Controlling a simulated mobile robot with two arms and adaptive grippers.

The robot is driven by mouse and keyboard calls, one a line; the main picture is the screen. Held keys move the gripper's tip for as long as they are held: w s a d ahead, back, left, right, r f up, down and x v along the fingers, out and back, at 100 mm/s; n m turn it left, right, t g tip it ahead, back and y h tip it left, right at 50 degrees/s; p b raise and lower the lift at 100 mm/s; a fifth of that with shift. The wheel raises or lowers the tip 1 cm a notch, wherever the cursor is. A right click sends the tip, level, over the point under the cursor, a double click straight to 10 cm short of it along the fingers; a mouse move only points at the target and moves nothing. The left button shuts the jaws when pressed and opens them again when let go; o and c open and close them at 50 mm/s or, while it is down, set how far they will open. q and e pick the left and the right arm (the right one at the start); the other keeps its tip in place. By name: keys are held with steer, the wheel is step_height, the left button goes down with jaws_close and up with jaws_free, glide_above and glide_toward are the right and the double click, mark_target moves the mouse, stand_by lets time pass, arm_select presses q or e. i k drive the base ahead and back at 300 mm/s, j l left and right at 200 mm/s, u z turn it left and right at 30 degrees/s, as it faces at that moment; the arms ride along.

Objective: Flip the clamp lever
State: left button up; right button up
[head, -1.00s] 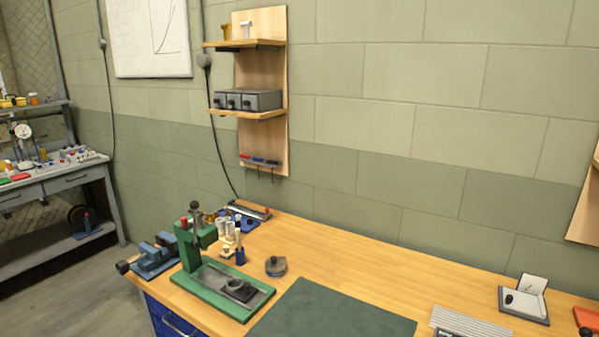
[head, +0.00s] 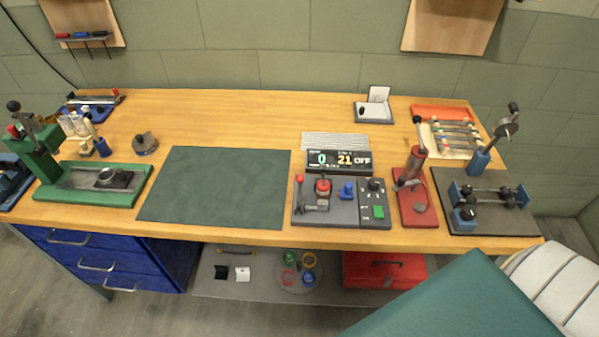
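A grey control fixture (head: 330,207) sits near the front edge of the bench in the head view. At its left end is a small lever-like clamp (head: 310,200) with a red ball knob (head: 299,180) pointing up. A red-capped part (head: 322,188) and a blue part (head: 347,190) stand beside it. Behind them a display (head: 338,161) reads 0, 21 and OFF. To the right, a red stand (head: 417,205) carries a lever with a black knob (head: 417,119). Which lever is the clamp lever is not certain. Neither of my grippers is in view.
A green mat (head: 215,185) lies clear to the left. A green press (head: 95,185) stands further left. A black-based fixture (head: 485,222) with blue posts is at the right. A teal flat surface (head: 460,297) covers the lower right; I cannot tell what it is.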

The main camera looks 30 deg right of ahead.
mark_target(300, 178)
steer(key=z, duration=1.6)
steer(key=k+j, duration=0.5)
steer(key=j, duration=0.2)
